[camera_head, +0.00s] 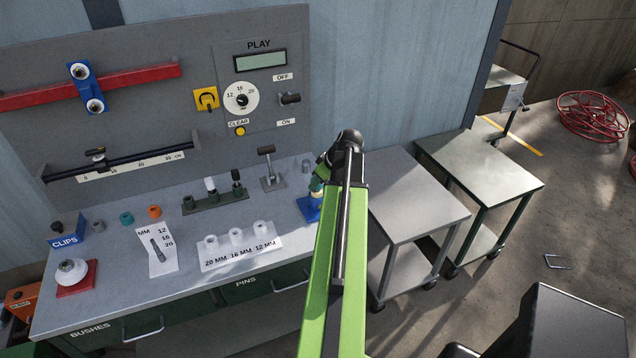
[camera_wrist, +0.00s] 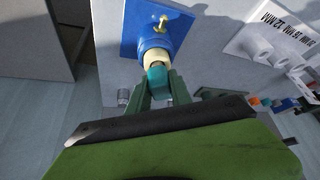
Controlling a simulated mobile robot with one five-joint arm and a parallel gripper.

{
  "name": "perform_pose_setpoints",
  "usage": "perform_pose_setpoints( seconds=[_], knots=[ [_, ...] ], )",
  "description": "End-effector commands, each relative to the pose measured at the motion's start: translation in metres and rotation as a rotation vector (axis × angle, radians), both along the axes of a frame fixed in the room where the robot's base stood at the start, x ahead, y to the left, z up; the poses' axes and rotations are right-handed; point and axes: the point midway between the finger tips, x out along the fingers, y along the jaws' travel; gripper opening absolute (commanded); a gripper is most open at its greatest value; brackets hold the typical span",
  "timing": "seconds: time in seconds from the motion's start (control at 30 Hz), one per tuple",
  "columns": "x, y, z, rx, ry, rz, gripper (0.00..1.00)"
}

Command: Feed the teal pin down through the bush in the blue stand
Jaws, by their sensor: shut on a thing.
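The blue stand (camera_head: 308,209) is at the right end of the bench, partly hidden by my arm. In the wrist view the blue stand (camera_wrist: 133,32) has a square base and a round collar, with a cream bush (camera_wrist: 155,57) in the collar. My gripper (camera_wrist: 158,89) is shut on the teal pin (camera_wrist: 157,79), one green finger on each side. The pin is at the bush's mouth, roughly in line with it. I cannot tell whether its tip is inside. In the head view my gripper (camera_head: 320,175) is over the stand, and the pin is hard to make out.
A pin rack (camera_head: 215,199) and a grey T-handled stand (camera_head: 272,182) are left of the blue stand. A white sheet (camera_head: 240,250) with pale bushes lies in front. A small grey cylinder (camera_wrist: 123,96) is beside the stand. Steel carts (camera_head: 410,195) are to the right.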

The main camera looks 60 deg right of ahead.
Motion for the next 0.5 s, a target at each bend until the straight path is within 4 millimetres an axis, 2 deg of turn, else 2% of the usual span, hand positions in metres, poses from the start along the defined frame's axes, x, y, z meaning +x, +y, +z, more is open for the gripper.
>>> perform_pose_setpoints(
  seconds=[0.3,0.5],
  knots=[
    [0.0001,0.0001,-0.0093,0.0,0.0,0.0,0.0],
    [0.0001,0.0001,-0.0031,0.0,0.0,0.0,0.0]
  ],
)
